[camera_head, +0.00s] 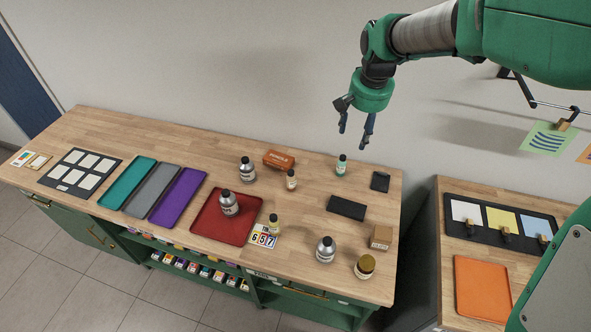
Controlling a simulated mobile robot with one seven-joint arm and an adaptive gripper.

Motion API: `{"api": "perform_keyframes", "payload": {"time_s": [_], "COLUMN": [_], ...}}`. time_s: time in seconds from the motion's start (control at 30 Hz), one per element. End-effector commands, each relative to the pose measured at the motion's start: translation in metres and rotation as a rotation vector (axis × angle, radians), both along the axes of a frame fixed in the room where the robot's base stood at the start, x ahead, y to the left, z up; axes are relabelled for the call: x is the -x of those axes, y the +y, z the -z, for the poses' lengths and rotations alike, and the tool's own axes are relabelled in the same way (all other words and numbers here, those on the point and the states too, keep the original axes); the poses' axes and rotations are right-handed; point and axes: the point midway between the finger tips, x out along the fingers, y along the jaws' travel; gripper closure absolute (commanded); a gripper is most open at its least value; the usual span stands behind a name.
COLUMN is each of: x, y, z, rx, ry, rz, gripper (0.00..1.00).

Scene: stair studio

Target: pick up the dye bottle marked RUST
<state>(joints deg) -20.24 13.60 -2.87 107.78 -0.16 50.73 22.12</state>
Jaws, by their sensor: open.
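Several bottles stand on the wooden workbench (120,135), and their labels are too small to read, so I cannot tell which is marked RUST. Silver dark-capped bottles are at the back (247,173), on the red tray (229,207) and at the front right (326,252). Small bottles are a pale one (291,182), a greenish one (341,168) and a yellowish one (273,227). A jar with a yellow-brown lid (365,268) stands near the front right. My gripper (354,132) is open and empty, fingers pointing down, above the back of the bench.
An orange-brown box (279,159) lies behind the bottles. A black block (346,208), a dark flat item (380,181) and a cardboard box (381,237) sit right. Teal (127,183), grey (153,190) and purple (178,195) trays lie left. A second bench holds an orange tray (482,287).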

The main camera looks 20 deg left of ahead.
Motion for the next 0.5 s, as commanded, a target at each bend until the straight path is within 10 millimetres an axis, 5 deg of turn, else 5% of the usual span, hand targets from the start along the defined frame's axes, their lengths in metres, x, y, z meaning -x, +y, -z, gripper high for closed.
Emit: {"api": "perform_keyframes", "payload": {"time_s": [0.5], "x": [-0.058], "y": [0.11], "z": [0.101], "rx": [0.023], "ry": [0.091], "rz": [0.004], "gripper": [0.44]}}
